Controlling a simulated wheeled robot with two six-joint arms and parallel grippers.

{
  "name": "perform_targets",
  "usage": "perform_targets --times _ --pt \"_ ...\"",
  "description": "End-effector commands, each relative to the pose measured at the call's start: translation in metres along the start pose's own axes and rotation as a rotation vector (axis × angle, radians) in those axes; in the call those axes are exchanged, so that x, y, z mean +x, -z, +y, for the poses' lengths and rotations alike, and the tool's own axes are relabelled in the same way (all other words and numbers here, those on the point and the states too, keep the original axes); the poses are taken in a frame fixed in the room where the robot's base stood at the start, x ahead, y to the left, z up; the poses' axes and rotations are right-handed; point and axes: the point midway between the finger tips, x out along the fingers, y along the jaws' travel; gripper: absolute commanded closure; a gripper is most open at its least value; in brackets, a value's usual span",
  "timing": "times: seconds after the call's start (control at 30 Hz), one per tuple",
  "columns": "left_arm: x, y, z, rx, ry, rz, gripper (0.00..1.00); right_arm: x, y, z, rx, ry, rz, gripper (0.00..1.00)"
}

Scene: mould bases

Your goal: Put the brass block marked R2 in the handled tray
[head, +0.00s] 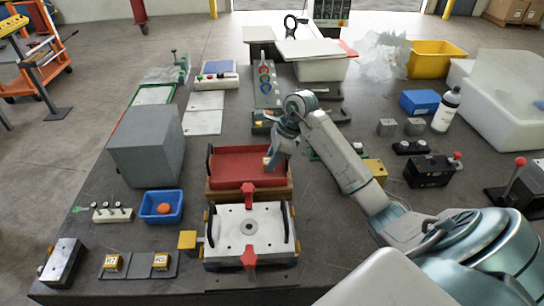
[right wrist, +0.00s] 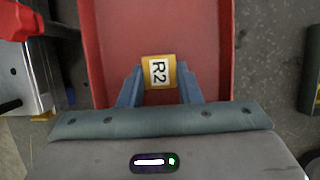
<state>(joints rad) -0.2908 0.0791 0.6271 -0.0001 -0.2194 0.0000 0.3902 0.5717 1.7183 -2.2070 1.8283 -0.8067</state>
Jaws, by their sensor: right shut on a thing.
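The brass block marked R2 (right wrist: 159,72) is between the fingertips of my right gripper (right wrist: 160,88), its label facing the wrist camera. In the head view the right gripper (head: 270,162) is over the right part of the red handled tray (head: 232,163), and the block (head: 266,161) shows as a small yellowish patch. The red tray (right wrist: 112,40) lies behind the block in the wrist view. I cannot tell whether the block touches the tray floor. My left gripper is not in view.
A white mould plate (head: 228,246) with black handles and red clamps stands just in front of the tray. Brass blocks marked R7 (head: 113,262) and K5 (head: 161,261) sit front left. A grey box (head: 145,150) and a blue bin (head: 150,205) stand left.

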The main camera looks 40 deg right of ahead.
Motion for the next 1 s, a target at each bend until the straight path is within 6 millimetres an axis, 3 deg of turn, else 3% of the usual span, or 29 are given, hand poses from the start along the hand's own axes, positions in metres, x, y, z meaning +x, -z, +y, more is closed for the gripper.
perform_targets --times 0.17,0.2,0.3,0.73,1.0 --pt "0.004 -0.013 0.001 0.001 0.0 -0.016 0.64 0.003 0.001 0.0 -0.001 0.001 0.0 1.0" --pt "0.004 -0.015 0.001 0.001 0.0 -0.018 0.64 0.003 0.001 0.0 0.0 0.0 0.0 0.68" --pt "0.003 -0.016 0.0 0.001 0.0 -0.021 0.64 0.002 0.001 0.0 0.0 0.0 0.0 0.48" --pt "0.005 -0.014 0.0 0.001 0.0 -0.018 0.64 -0.005 0.001 -0.001 -0.001 0.003 0.001 0.48" --pt "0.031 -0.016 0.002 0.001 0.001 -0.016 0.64 -0.059 0.002 -0.002 -0.003 0.007 0.0 0.48"
